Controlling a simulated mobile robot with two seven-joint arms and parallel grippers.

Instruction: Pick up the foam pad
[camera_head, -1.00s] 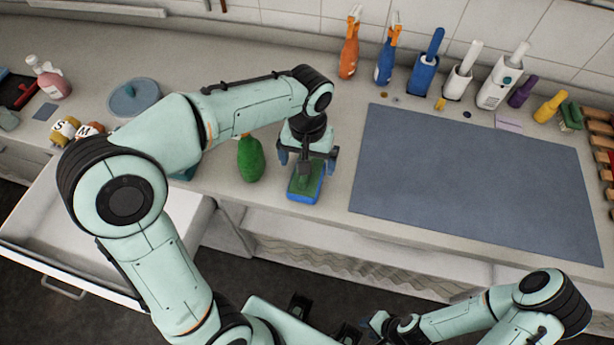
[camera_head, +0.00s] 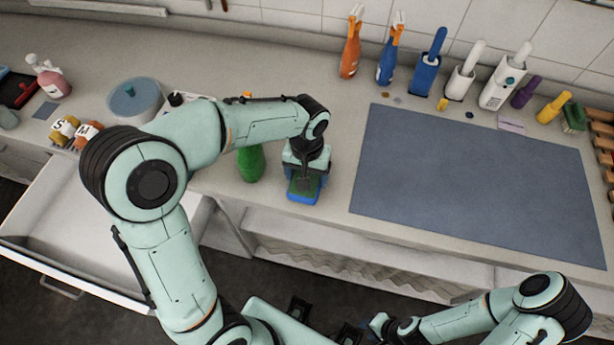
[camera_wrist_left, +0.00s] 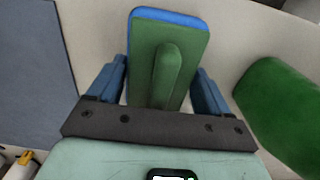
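The foam pad (camera_head: 303,196), green on top with a raised green grip and a blue base, lies on the counter near its front edge. In the left wrist view the pad (camera_wrist_left: 148,40) sits between the fingers of my left gripper (camera_wrist_left: 158,88). The blue fingers are spread to either side of the pad's green body; I cannot tell whether they touch it. In the head view my left wrist hides the fingertips. My right gripper (camera_head: 374,326) is low at the bottom edge, away from the counter, and its fingers are too small to read.
A green bottle (camera_head: 250,163) stands just left of the pad; it also shows in the left wrist view (camera_wrist_left: 285,110). A large grey-blue mat (camera_head: 480,185) lies to the right. Spray bottles and brushes line the wall. An open drawer (camera_head: 60,225) juts out at left.

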